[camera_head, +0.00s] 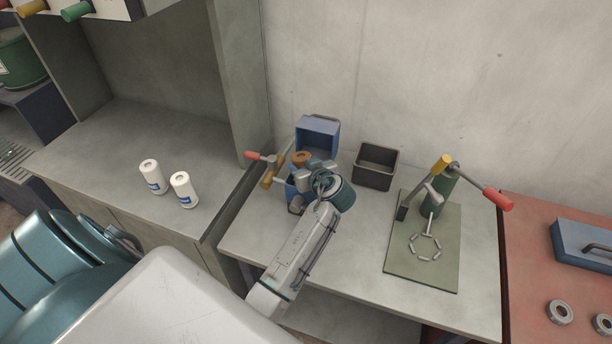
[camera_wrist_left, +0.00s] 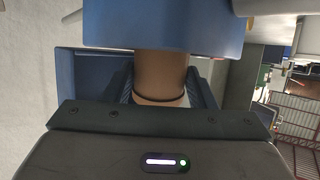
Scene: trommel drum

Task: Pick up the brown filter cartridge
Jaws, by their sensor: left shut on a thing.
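The brown filter cartridge (camera_head: 302,158) shows in the head view just behind my left gripper (camera_head: 303,172), near the blue bins. In the left wrist view the cartridge (camera_wrist_left: 160,78) stands between the dark fingers (camera_wrist_left: 158,98), with a dark band around it. My left gripper is shut on it. The wrist and hand hide most of the cartridge in the head view, and its upper part in the wrist view is cut off by a blue bin wall (camera_wrist_left: 165,25). My right gripper is not in view.
A blue bin (camera_head: 318,133) stands at the back, with another blue bin (camera_head: 292,194) in front, partly hidden. A dark open bin (camera_head: 375,168) is right of them. A lever press (camera_head: 440,195) on a green plate stands farther right. Two white cartridges (camera_head: 168,187) stand on the left counter.

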